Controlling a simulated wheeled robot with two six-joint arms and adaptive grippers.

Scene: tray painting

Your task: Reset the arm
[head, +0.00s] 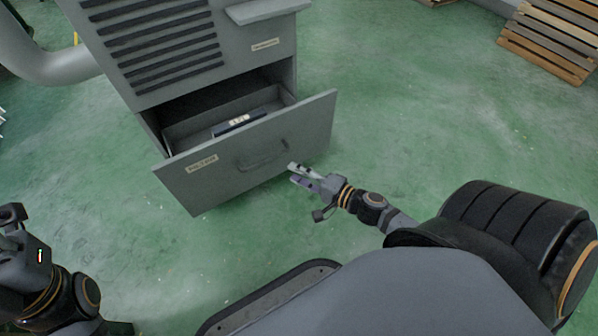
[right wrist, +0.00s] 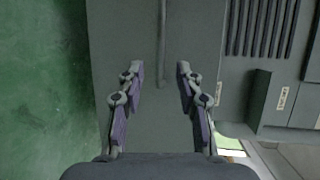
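My right gripper (head: 292,174) is in front of the open drawer (head: 215,176) of a grey cabinet, by the right end of the drawer's bar handle (head: 264,160). In the right wrist view, its two fingers (right wrist: 159,72) stand apart with nothing between them. The handle (right wrist: 162,40) shows beyond the fingertips, against the grey drawer front. My left gripper (head: 12,222) is at the lower left edge of the head view, partly cut off; its opening cannot be made out.
The grey cabinet (head: 180,55) has dark vent slots and a shelf-like ledge (head: 266,10). A dark labelled item (head: 239,121) lies in the drawer. A grey pipe (head: 55,65) is at left. Wooden pallets (head: 548,40) lie at upper right. Green floor (head: 420,110) to the right is clear.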

